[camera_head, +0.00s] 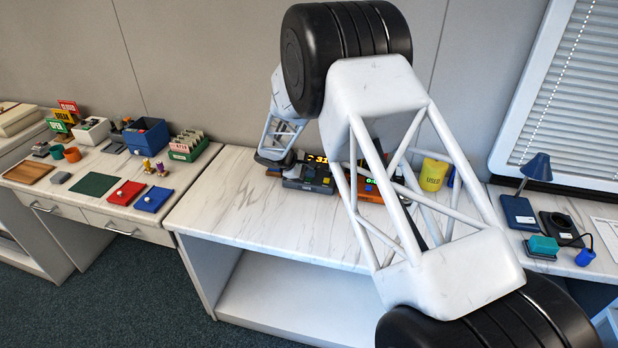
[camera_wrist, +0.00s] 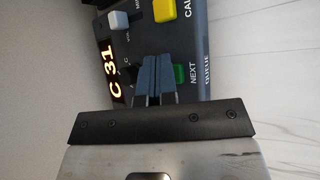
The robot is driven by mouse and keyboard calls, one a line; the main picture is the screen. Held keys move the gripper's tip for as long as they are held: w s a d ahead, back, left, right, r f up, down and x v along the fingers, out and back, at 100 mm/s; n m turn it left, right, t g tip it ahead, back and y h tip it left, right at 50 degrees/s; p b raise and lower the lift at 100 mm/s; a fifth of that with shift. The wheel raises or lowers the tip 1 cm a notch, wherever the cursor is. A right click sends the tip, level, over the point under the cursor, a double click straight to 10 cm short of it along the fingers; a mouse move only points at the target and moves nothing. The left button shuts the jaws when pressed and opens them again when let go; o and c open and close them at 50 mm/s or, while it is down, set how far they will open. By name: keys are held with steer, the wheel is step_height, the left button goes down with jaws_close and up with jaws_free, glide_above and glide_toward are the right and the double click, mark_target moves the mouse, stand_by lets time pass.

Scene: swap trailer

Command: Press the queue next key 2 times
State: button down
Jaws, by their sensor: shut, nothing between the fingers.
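The queue unit (camera_wrist: 140,45) is a dark box with a lit display (camera_wrist: 115,72) reading "C 31". Its green key (camera_wrist: 181,73), beside the word NEXT, is partly hidden by my fingers. My gripper (camera_wrist: 153,60) is shut and empty, its fingertips over the unit's face just left of the green key in the wrist view. I cannot tell whether they touch the unit. A yellow key (camera_wrist: 164,11) by the word CALL is farther up. In the head view the unit (camera_head: 317,180) stands on the middle counter, with my gripper (camera_head: 277,166) at its left end.
An orange-trimmed device (camera_head: 370,189) is close right of the unit, partly behind my arm. A white dial or knob (camera_wrist: 116,19) is also on the unit. The counter's front left (camera_head: 240,215) is clear.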

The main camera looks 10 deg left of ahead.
steer(key=shift+r, duration=0.9)
steer(key=shift+r, duration=0.15)
steer(key=shift+r, duration=2.4)
